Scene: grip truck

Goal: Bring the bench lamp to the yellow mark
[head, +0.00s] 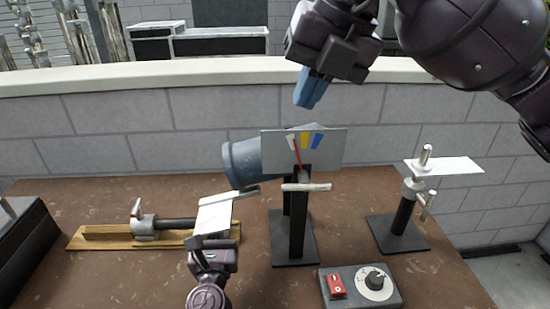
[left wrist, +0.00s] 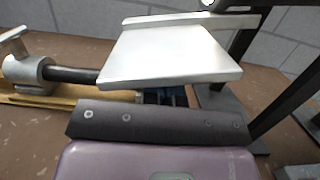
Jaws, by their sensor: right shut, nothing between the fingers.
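The bench lamp has a grey-blue, can-shaped head (head: 244,162) tilted on a black stand (head: 297,225) at the middle of the table. A grey dial plate (head: 332,146) hides part of the head. It bears a white, a yellow (head: 306,141) and a blue mark. A red needle (head: 297,156) leans left, by the white mark and left of the yellow one. A pale bar (head: 306,187) crosses the stand below. My right gripper (head: 308,90) is shut and empty, above the dial plate. My left gripper (head: 213,245) is low left of the stand; a pale metal plate (left wrist: 175,58) hides its fingertips.
A clamp (head: 145,226) with a dark rod lies on a wooden board (head: 105,237) at left. Another clamp stand (head: 403,215) holds a white plate (head: 443,167) at right. A control box (head: 360,288) with a red switch and knob sits in front. A block wall (head: 120,125) rises behind.

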